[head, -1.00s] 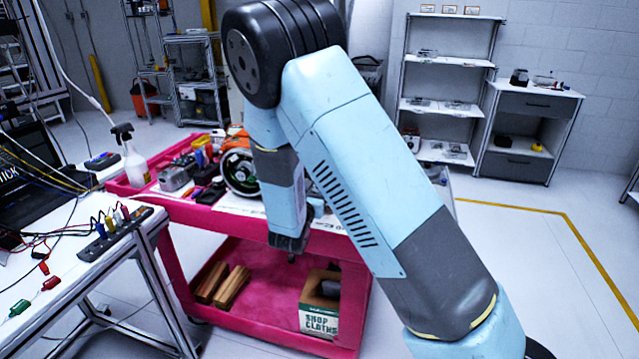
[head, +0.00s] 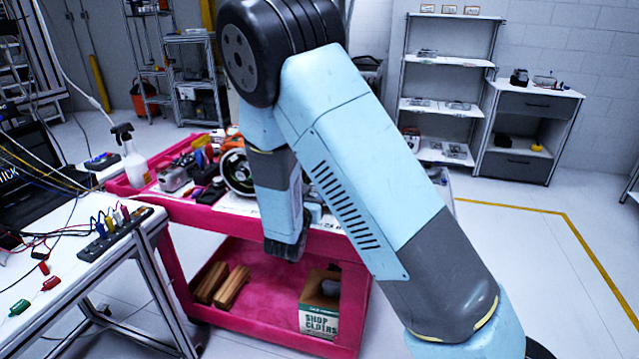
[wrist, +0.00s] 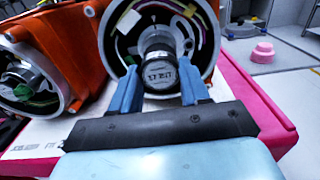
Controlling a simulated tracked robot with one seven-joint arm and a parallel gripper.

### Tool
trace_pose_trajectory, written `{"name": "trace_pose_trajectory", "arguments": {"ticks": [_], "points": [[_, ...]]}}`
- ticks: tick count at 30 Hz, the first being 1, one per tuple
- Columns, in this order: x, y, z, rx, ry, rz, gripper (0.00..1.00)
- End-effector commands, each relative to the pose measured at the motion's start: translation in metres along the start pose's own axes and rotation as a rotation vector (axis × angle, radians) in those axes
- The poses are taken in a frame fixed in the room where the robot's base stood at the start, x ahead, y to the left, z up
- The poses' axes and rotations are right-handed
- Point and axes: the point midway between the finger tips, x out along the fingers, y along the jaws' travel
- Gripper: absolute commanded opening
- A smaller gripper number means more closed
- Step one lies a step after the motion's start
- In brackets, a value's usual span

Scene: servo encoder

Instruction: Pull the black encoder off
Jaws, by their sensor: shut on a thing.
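The black encoder (wrist: 160,74) is a short round cylinder with a pale printed end face. In the wrist view it sits at the middle of the open round end of an orange motor housing (wrist: 88,38). My gripper (wrist: 160,88) has its two blue fingers on the left and right sides of the encoder and is shut on it. Coloured wires and a metal rim surround the encoder inside the housing. I cannot tell whether the encoder is still seated on the shaft behind it. In the head view my arm hides the encoder and the gripper's fingers.
A second round motor end (wrist: 28,85) with a green part lies left of the gripper. The pink cart (head: 185,212) carries tools and parts on top, with a spray bottle (head: 134,160) at its left corner. A wired bench (head: 75,260) stands close at left. Floor at right is clear.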

Motion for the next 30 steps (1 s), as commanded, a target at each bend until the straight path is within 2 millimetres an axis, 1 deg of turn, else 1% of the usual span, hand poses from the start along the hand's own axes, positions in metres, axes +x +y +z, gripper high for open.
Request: {"name": "trace_pose_trajectory", "arguments": {"ticks": [24,30], "points": [[-0.052,0.001,0.0,0.0,0.0,0.002,0.16],[-0.054,0.0,0.0,0.0,-0.001,0.001,0.16]]}}
